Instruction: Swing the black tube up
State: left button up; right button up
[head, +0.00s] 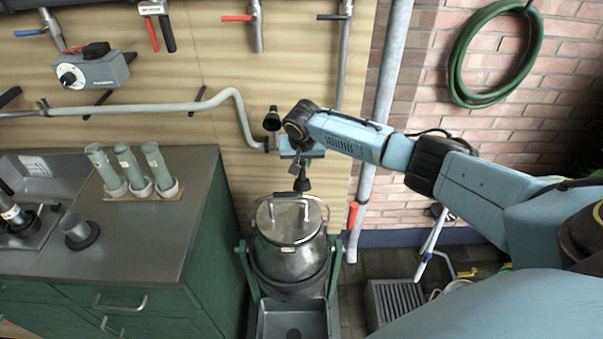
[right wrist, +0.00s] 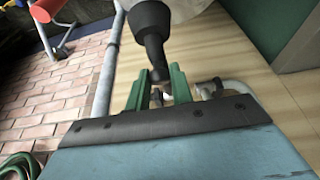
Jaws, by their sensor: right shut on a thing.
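The black tube (head: 301,183) hangs down from my right gripper in the head view, above the metal churn. In the right wrist view the black tube (right wrist: 153,45) rises from between the green fingers and widens at its far end. My right gripper (head: 301,162) is shut on it; the fingers also show in the right wrist view (right wrist: 160,88). The pipe end behind the gripper is partly hidden by my wrist. My left gripper is not in view.
The lidded churn (head: 285,262) stands in a green frame below the gripper. A bent pipe (head: 238,98) runs along the wooden wall to the left. A counter (head: 130,235) with several upright tubes stands at left. A grey vertical pipe (head: 385,100) stands on the right.

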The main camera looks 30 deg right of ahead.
jog(key=shift+w+d+r+p, duration=0.25)
jog(key=shift+r+p, duration=0.25)
jog(key=shift+r, duration=0.25)
jog(key=shift+w+d+r+p, duration=0.15)
jog(key=shift+w+r+p, duration=0.2)
jog(key=shift+r+p, duration=0.25)
jog(key=shift+w+r, duration=0.1)
jog(key=shift+r, duration=0.05)
jog(key=shift+w+d+r, duration=0.3)
jog(key=shift+w+r, duration=0.15)
jog(key=shift+r, duration=0.2)
jog(key=shift+w+d+r, duration=0.3)
jog(key=shift+w+r, duration=0.1)
jog(key=shift+r, duration=0.2)
jog(key=shift+w+d+r+b, duration=0.2)
jog(key=shift+w+d+r, duration=0.15)
jog(key=shift+w+r, duration=0.2)
jog(key=shift+w+d+r+b, duration=0.2)
jog(key=shift+w+d+r, duration=0.1)
jog(key=shift+w+r, duration=0.25)
